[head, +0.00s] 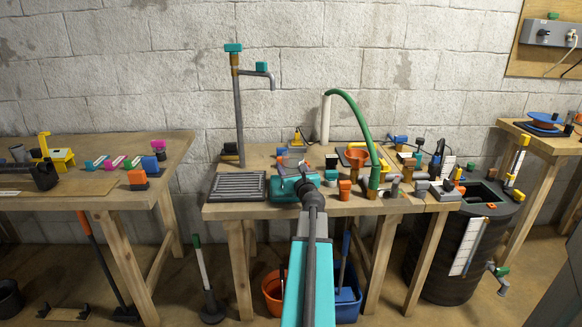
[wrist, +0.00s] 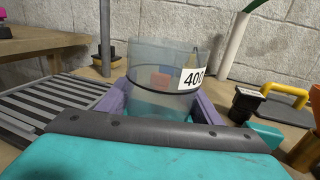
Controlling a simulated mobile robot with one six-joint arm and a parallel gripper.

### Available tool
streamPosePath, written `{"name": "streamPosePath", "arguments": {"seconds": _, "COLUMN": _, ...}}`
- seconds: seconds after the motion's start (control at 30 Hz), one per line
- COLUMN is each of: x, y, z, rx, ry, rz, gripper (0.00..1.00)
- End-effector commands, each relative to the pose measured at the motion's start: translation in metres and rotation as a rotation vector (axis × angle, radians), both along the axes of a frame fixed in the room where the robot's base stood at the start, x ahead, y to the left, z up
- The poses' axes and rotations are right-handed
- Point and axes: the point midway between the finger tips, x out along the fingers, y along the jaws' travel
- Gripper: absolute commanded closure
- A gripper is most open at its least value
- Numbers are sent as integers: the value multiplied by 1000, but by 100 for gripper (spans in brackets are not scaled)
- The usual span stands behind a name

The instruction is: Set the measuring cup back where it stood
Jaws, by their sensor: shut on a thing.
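The measuring cup (wrist: 150,75) is a clear, bluish cylinder with a dark band and a white label reading 400. In the wrist view it sits upright between the two purple fingers of my gripper (wrist: 160,104), which is shut on it. Its lower part is hidden behind the gripper's body, so I cannot tell whether it touches the bench. In the head view my teal gripper (head: 296,180) is over the middle of the workbench, and the cup (head: 291,160) shows only faintly beyond it.
The workbench (head: 222,211) has a slatted grey drain rack (head: 238,186) left of my gripper and a standpipe with a tap (head: 238,110) behind. An orange funnel (head: 356,156), a green hose (head: 359,115) and several small blocks crowd the right side.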

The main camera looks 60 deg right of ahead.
Motion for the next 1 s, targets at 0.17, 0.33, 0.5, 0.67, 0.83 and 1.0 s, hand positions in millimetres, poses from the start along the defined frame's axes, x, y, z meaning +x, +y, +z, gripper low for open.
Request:
{"name": "streamPosePath", "arguments": {"seconds": 0.17, "x": 0, "y": 0, "z": -4, "rx": 0, "ry": 0, "rz": 0, "gripper": 72}}
{"name": "streamPosePath", "arguments": {"seconds": 0.33, "x": 0, "y": 0, "z": -4, "rx": 0, "ry": 0, "rz": 0, "gripper": 72}}
{"name": "streamPosePath", "arguments": {"seconds": 0.5, "x": 0, "y": 0, "z": -4, "rx": 0, "ry": 0, "rz": 0, "gripper": 72}}
{"name": "streamPosePath", "arguments": {"seconds": 0.67, "x": 0, "y": 0, "z": -5, "rx": 0, "ry": 0, "rz": 0, "gripper": 72}}
{"name": "streamPosePath", "arguments": {"seconds": 0.83, "x": 0, "y": 0, "z": -7, "rx": 0, "ry": 0, "rz": 0, "gripper": 72}}
{"name": "streamPosePath", "arguments": {"seconds": 1.0, "x": 0, "y": 0, "z": -10, "rx": 0, "ry": 0, "rz": 0, "gripper": 72}}
